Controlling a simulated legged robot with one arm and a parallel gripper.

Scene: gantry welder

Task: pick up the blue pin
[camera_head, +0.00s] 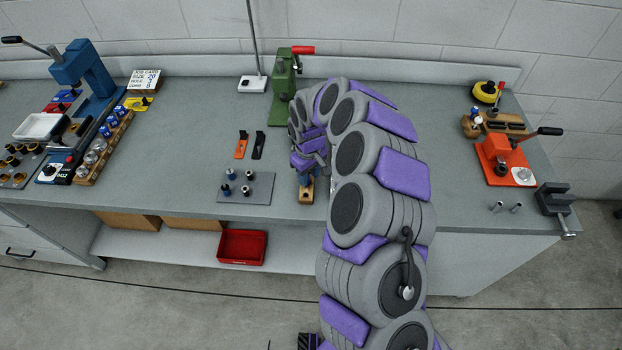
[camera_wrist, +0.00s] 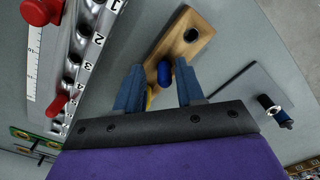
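A blue pin (camera_wrist: 164,73) stands at the near end of a small wooden block (camera_wrist: 180,49) in the wrist view. My gripper (camera_wrist: 160,75) is open, with one finger on each side of the pin and a visible gap to both. In the head view my gripper (camera_head: 305,175) is over the wooden block (camera_head: 307,196) at the bench's front edge, and my arm hides part of this area. Other dark blue pins (camera_head: 231,174) stand on a grey plate (camera_head: 262,186) to the left, next to metal-coloured ones.
A green press (camera_head: 283,82) stands behind my gripper. Orange and black tools (camera_head: 241,146) lie behind the grey plate. A ruled grey fixture with red knobs (camera_wrist: 92,45) is at the left of the wrist view.

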